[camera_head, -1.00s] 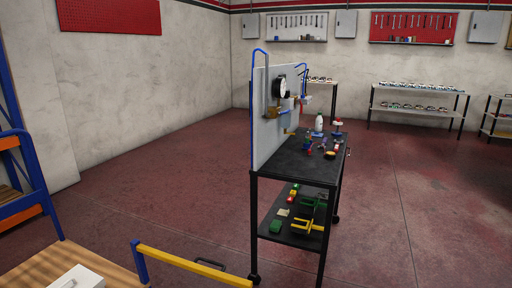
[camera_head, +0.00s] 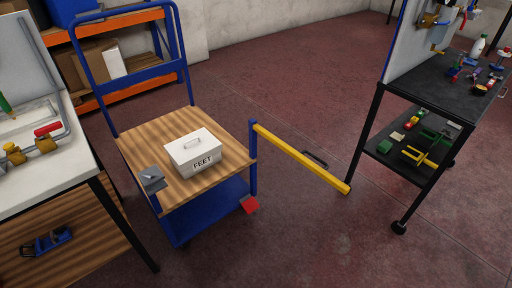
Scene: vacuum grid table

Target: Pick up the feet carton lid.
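A white carton marked "FEET" (camera_head: 203,164) stands on the wooden top of a blue cart (camera_head: 135,150). Its white lid (camera_head: 190,147) lies on top and has a small grey handle (camera_head: 191,143) in the middle. The carton is upright and looks closed. Neither of my grippers shows in the head view, so their state and their distance from the lid cannot be seen.
A dark grey object (camera_head: 152,180) lies on the cart's front left corner. A yellow bar (camera_head: 305,160) reaches right from the cart. A white-topped bench (camera_head: 50,165) stands at left, a black two-tier table (camera_head: 410,110) at right. Red floor (camera_head: 290,75) is open behind.

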